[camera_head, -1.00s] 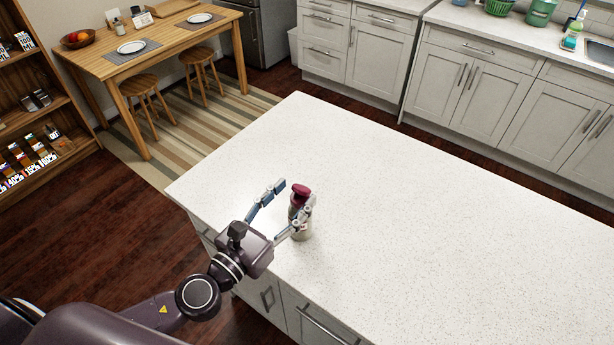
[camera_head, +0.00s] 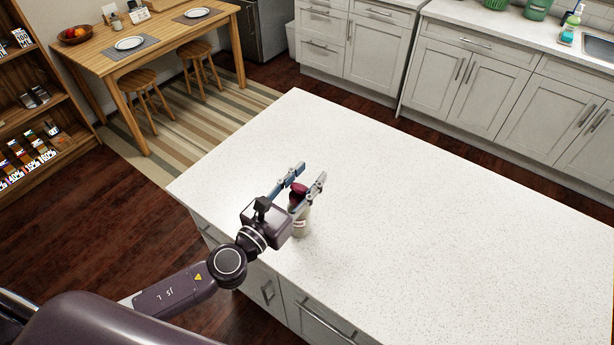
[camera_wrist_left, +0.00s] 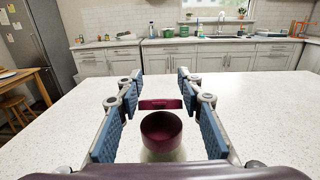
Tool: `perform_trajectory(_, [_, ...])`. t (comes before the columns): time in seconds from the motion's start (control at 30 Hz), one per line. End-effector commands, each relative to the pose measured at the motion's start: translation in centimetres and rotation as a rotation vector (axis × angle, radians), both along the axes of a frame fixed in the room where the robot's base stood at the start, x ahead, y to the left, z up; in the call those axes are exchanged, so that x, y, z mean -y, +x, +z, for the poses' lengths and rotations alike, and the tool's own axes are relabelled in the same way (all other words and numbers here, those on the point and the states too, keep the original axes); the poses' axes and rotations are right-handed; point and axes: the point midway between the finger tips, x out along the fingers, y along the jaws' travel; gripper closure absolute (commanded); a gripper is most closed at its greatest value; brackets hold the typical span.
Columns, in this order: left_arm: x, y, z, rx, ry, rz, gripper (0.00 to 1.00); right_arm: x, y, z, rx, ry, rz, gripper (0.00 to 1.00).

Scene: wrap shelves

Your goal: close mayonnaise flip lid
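A mayonnaise bottle (camera_head: 300,227) with a pale body and a dark red cap stands upright on the white island top. In the left wrist view its round red cap (camera_wrist_left: 161,132) shows low in the middle, and the flip lid (camera_wrist_left: 160,104) appears as a separate flat red piece just beyond it, apparently open. My left gripper (camera_head: 309,172) is open above and beside the bottle, partly hiding it in the head view. In the left wrist view the open fingers (camera_wrist_left: 160,88) extend past both sides of the cap, with gaps between. My right gripper is not in view.
The white island top (camera_head: 430,230) is otherwise clear around the bottle. A wooden table (camera_head: 165,42) with plates and two stools stand at the back left. A shelf (camera_head: 45,115) of packaged goods is at the left. Grey cabinets (camera_head: 470,75) line the back.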

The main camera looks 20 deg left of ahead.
Motion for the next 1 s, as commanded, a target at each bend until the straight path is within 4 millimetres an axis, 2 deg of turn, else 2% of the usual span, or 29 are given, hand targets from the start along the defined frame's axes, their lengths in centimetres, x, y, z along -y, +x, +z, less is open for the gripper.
perform_trajectory(0.03, [-0.01, -0.01, 0.00, 0.000, 0.000, 0.000, 0.73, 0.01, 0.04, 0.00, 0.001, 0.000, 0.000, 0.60])
perform_trajectory(0.27, [-0.03, -0.01, 0.00, 0.000, 0.000, 0.000, 0.97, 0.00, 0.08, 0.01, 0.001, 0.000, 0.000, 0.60])
perform_trajectory(0.47, [-0.03, -0.01, 0.01, 0.000, 0.000, 0.000, 1.00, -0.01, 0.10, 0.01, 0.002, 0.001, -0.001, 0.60])
perform_trajectory(1.0, [-0.03, -0.01, 0.01, 0.000, 0.000, 0.000, 1.00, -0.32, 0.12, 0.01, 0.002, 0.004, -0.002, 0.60])
